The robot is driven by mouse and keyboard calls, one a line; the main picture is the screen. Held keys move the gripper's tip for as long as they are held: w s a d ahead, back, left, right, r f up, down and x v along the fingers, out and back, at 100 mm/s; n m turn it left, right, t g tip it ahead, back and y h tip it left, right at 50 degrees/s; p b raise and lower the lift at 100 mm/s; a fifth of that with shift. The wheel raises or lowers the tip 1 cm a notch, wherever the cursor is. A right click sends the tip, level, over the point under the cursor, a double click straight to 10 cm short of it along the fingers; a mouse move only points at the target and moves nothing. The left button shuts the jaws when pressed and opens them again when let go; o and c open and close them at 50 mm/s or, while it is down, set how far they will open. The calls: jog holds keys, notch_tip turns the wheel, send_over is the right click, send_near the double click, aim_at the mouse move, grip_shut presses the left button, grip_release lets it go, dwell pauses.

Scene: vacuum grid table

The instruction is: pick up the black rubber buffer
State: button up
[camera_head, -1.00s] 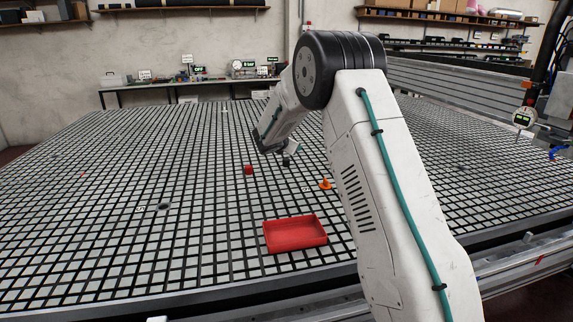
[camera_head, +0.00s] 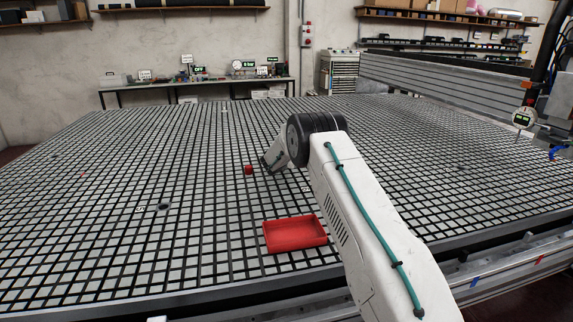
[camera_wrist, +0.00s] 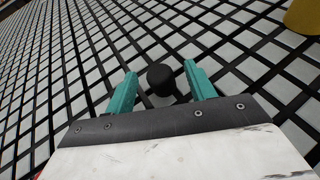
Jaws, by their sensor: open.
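The black rubber buffer (camera_wrist: 160,79) is a small dark rounded piece in the wrist view. It appears between the two teal fingers of my gripper (camera_wrist: 161,73), with a gap visible on each side. My gripper is open. Whether the fingertips are level with the buffer or still above it is hard to tell. In the head view my own arm hides the fingers and the buffer.
A red tray (camera_head: 295,234) lies near the table's front edge. A small red piece (camera_head: 249,169) stands just left of my wrist. A yellow object (camera_wrist: 304,16) shows at the wrist view's top right corner. The gridded table (camera_head: 110,220) is largely clear on the left.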

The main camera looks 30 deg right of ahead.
jog(key=shift+w, duration=0.1)
jog(key=c, duration=1.1)
jog(key=shift+o, duration=0.2)
